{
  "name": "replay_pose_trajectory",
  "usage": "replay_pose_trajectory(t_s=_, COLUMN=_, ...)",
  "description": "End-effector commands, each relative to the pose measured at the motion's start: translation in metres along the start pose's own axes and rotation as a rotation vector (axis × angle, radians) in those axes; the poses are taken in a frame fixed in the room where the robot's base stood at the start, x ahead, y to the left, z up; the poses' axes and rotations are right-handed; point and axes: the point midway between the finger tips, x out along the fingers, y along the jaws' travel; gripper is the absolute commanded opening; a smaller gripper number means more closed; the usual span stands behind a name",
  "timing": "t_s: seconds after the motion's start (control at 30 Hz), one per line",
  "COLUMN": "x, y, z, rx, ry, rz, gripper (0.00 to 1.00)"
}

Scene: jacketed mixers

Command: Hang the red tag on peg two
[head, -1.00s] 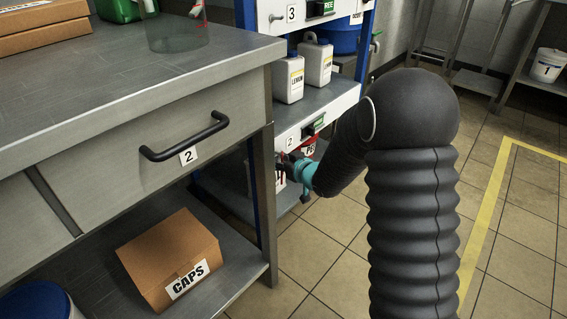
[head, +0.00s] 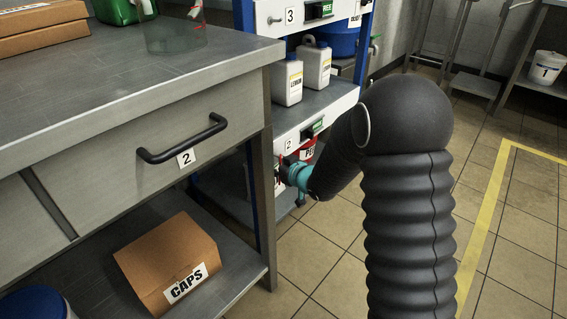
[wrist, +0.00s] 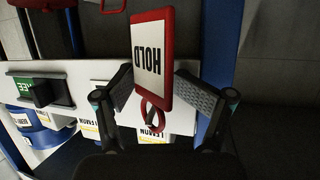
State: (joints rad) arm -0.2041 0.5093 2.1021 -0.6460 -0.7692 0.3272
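The red tag (wrist: 152,58), with a white face reading HOLD, is upside down in the wrist view. Its red ring (wrist: 144,106) is toward the bottom of that view. A short dark bar, apparently a peg (wrist: 151,117), shows within the ring; I cannot tell whether it passes through. My gripper (wrist: 154,83) has one finger at each side edge of the tag, and the tips appear to press on it. In the head view my gripper (head: 283,170) is by the shelf front, just under label 2 (head: 289,144), partly hidden by the table leg.
The white shelf front (head: 345,101) carries a green sign (head: 318,127). White jugs (head: 287,80) stand on the shelf above. A steel table (head: 130,80) with a drawer handle (head: 182,140) is close on the left. A CAPS box (head: 165,262) lies underneath. The floor at right is clear.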

Motion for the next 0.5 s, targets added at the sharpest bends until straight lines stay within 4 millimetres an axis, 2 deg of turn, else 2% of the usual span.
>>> replay_pose_trajectory(t_s=0.5, x=-0.005, y=0.013, z=0.002, rx=0.007, ry=-0.002, rz=0.019, gripper=0.54)
